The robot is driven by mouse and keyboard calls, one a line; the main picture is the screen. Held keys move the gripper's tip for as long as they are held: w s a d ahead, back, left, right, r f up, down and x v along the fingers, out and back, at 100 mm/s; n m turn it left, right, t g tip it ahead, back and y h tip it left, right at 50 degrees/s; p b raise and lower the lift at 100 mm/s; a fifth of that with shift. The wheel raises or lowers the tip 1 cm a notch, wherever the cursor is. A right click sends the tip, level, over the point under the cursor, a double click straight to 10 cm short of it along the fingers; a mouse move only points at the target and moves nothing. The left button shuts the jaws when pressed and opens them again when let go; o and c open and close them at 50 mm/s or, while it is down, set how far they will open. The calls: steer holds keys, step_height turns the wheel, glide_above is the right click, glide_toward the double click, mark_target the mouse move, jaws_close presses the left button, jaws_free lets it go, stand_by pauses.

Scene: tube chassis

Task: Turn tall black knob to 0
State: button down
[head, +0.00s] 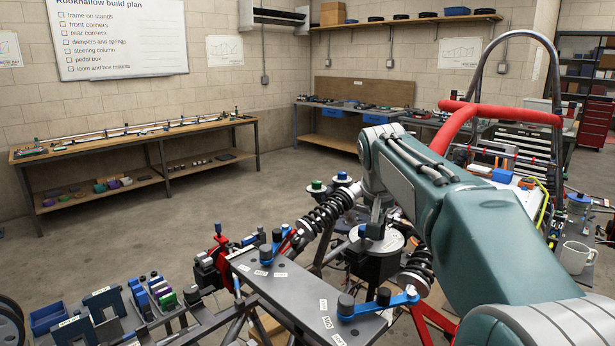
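A grey plate (290,292) with small white labels lies across the tube chassis at the bottom centre. A black upright knob (346,304) stands at its near right end beside a blue lever. A second dark knob (383,296) stands on that lever, and another black knob (266,253) is at the plate's far end. I cannot tell surely which is the tall one, and the label text is too small to read fully. My teal arm reaches in from the lower right and bends down beyond the plate. My gripper's fingers cannot be made out among the parts there.
Black spring dampers (328,209) stand beyond the plate, near a silver disc (378,241) on a black block. A red tube (500,112) and grey hoop rise at right. A white mug (577,257) stands far right. Open floor (180,220) lies at left.

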steer(key=shift+w+d+r, duration=0.1)
steer(key=shift+w+d, duration=0.05)
steer(key=shift+w, duration=0.25)
stand_by(0.9)
steer(key=shift+s, duration=0.3)
step_height(320, 180, up, 6)
steer(key=shift+f, duration=0.1)
stand_by(0.6)
steer(key=shift+s, duration=0.1)
